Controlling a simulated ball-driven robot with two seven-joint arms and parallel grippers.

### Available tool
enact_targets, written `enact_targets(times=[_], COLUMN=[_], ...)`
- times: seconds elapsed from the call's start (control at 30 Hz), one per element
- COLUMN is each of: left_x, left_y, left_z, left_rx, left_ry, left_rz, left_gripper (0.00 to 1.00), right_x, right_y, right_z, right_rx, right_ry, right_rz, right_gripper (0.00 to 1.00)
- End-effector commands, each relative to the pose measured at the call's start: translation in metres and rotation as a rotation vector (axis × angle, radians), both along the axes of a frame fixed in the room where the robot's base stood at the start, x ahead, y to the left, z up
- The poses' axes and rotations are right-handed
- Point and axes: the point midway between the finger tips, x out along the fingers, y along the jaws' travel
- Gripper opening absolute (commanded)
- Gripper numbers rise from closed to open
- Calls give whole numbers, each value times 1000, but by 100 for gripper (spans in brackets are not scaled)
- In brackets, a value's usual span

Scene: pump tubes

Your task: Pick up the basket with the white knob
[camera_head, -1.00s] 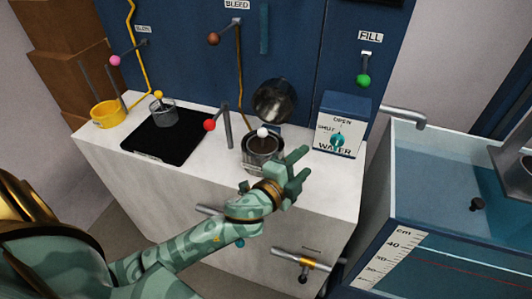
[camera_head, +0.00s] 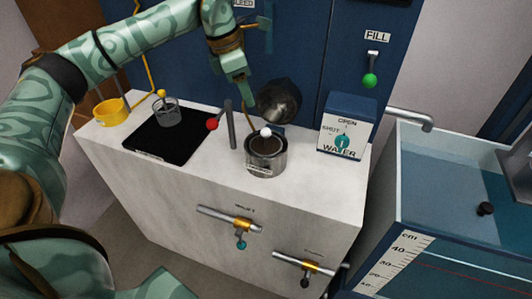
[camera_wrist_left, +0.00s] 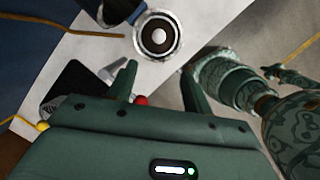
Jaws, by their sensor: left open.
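The white knob (camera_head: 266,132) tops a basket that sits inside a grey metal cylinder (camera_head: 266,160) on the white counter. Most of the basket is hidden by the cylinder wall; a dark round opening shows under the knob. The left wrist view also shows the white knob (camera_wrist_left: 158,37), beyond the fingertips. My left gripper (camera_head: 246,98) hangs down above the counter, up and slightly left of the knob in the head view. Its fingers (camera_wrist_left: 158,75) are spread, with nothing between them, apart from the knob. My right gripper is not recognisable in either view.
A wire basket with a yellow knob (camera_head: 167,113) stands on a black pad (camera_head: 160,144). A post with a red-knobbed lever (camera_head: 230,125) stands left of the cylinder. A round dark lid (camera_head: 279,101) is behind it. The water box (camera_head: 346,128) is to its right.

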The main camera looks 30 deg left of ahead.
Motion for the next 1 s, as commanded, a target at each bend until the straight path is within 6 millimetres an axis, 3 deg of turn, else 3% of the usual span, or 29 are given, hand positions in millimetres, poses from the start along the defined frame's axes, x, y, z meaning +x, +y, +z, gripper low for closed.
enact_targets(times=[0.2,0.33,0.67,0.9,1.0], left_x=[10,16,24,35,37], left_y=[-10,-16,-21,-26,-27], left_z=[-56,-83,-109,-147,-152], left_rx=[-1,-3,-3,-5,-3], left_ry=[11,8,4,7,3], left_rz=[-1,-3,-1,-2,-2], left_gripper=[50,50,50,50,50], right_x=[-6,-9,-12,-18,-19], right_y=[-1,-1,-1,-1,-1], right_z=[-19,-27,-34,-50,-51], right_rx=[-1,-1,-1,-1,-1], right_ry=[15,22,28,43,44], right_rz=[1,1,2,2,2], right_gripper=[0,0,0,0,0])
